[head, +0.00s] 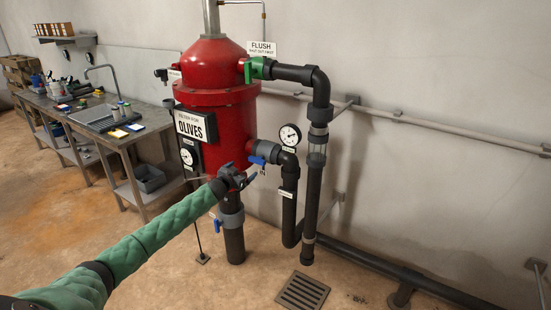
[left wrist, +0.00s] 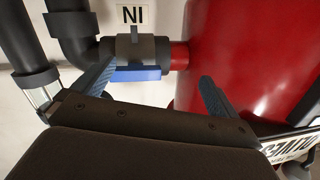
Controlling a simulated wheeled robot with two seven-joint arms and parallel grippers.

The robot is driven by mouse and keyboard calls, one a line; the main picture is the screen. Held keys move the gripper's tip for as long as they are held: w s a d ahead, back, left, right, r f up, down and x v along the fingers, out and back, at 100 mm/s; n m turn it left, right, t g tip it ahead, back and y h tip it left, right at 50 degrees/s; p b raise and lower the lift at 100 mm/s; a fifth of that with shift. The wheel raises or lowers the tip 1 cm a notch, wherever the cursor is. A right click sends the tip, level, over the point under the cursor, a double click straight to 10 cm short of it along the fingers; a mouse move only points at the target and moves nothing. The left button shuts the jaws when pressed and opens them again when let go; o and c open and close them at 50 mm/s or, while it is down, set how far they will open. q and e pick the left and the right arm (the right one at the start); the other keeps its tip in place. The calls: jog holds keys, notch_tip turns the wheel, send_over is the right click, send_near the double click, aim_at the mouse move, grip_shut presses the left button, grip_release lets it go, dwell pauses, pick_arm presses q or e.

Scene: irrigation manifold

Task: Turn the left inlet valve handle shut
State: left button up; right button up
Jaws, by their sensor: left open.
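The inlet valve (head: 266,150) is a grey body on the pipe at the right of the red filter tank (head: 215,90). Its blue handle (head: 257,161) lies along the pipe, close to the tank; an IN sign hangs by it. In the left wrist view the blue handle (left wrist: 137,74) shows beyond the fingers, lengthwise with the pipe, under the grey valve body (left wrist: 137,48). My left gripper (head: 249,177) is open in front of the tank, just below the handle. Its fingers (left wrist: 158,88) are spread, with nothing held; the handle appears nearer the left finger. My right gripper is not in view.
A second blue handle (head: 217,226) is low by the tank's bottom pipe. A green handle (head: 247,71) sits at the flush outlet. Dark vertical pipes (head: 313,190) and a gauge (head: 290,135) stand right of the valve.

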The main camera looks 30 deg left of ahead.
aim_at(256, 161)
pick_arm(q)
jog(key=d+r+h, duration=0.1)
jog(key=w+d+r+t+h, duration=0.1)
jog(key=d, duration=0.1)
jog(key=shift+r+n, duration=0.25)
jog(key=shift+n, duration=0.15)
jog(key=shift+w+r+p, duration=0.1)
jog(key=shift+w+p, duration=0.2)
jog(key=shift+p, duration=0.1)
jog(key=shift+w+d+p, duration=0.15)
jog(key=shift+w+p, duration=0.3)
jog(key=shift+w, duration=1)
jog(key=shift+w+d+p, duration=0.1)
jog(key=shift+w+p, duration=0.3)
jog(key=shift+w, duration=1)
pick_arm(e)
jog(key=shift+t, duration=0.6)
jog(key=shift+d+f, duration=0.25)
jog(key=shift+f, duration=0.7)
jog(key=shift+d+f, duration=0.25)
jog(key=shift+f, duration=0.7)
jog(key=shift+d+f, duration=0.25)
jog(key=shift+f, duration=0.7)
pick_arm(q)
jog(key=c, duration=1)
